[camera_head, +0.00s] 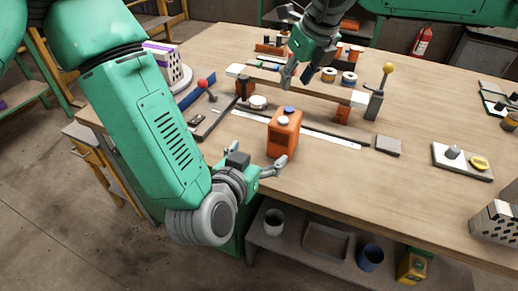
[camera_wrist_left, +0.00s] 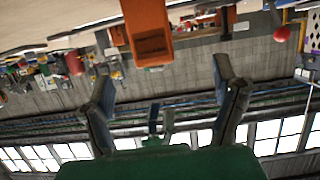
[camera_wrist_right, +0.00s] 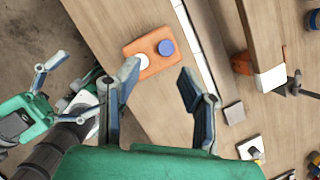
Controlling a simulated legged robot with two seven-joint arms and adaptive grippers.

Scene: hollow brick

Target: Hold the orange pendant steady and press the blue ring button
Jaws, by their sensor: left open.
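The orange pendant (camera_head: 284,139) stands upright on the wooden table. Its top carries a blue button (camera_head: 289,109) and a white button (camera_head: 283,120), also plain in the right wrist view, blue (camera_wrist_right: 166,47) and white (camera_wrist_right: 143,61). My left gripper (camera_head: 275,166) is open and empty, low at the pendant's near left side. In the left wrist view the pendant (camera_wrist_left: 150,30) is ahead, between the spread fingers (camera_wrist_left: 165,90); no contact shows. My right gripper (camera_head: 296,76) is open and empty, above the table behind the pendant. Its spread fingers (camera_wrist_right: 158,72) show beneath the pendant in its wrist view.
A white strip (camera_head: 300,131) and a dark bar lie behind the pendant. The table right of the pendant is largely clear. A shelf (camera_head: 290,243) is below.

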